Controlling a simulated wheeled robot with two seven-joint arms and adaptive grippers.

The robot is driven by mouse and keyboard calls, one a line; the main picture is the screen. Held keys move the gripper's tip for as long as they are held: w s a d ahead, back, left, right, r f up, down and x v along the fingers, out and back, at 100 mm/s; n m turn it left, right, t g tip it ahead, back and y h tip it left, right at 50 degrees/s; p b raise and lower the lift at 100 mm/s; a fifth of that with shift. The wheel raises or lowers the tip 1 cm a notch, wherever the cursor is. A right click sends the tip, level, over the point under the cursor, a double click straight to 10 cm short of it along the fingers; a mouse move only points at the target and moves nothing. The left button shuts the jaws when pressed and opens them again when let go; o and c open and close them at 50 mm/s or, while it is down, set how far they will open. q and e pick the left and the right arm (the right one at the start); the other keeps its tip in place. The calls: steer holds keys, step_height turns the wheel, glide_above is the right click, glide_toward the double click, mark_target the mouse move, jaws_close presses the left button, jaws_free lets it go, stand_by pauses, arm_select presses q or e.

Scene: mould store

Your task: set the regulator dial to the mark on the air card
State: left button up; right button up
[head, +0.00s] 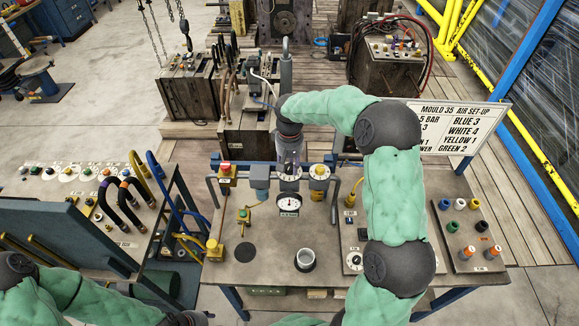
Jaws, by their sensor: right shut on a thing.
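My right gripper (288,160) points down at the regulator, in the middle of the bench, and is shut on the regulator dial's knob. The regulator dial (289,178) shows as a pale ring below the fingers; its marks and pointer are too small and covered to read. A round white gauge (289,205) sits in front of it. The air card (465,128), headed MOULD 35 AIR SET-UP, stands at the right. My right arm hides the left part of its text; "5 BAR" and colour numbers show. My left arm is at the bottom left, its gripper out of the picture.
A round cup (305,259) stands at the bench front. A panel with coloured caps (465,230) is at the right. A hose board (95,195) is at the left.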

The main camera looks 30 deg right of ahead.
mark_target(290, 166)
steer(key=shift+f+m, duration=0.1)
steer(key=shift+m, duration=0.9)
steer(key=o, duration=1.2)
steer(key=shift+c, duration=0.2)
step_height(290, 166, up, 12)
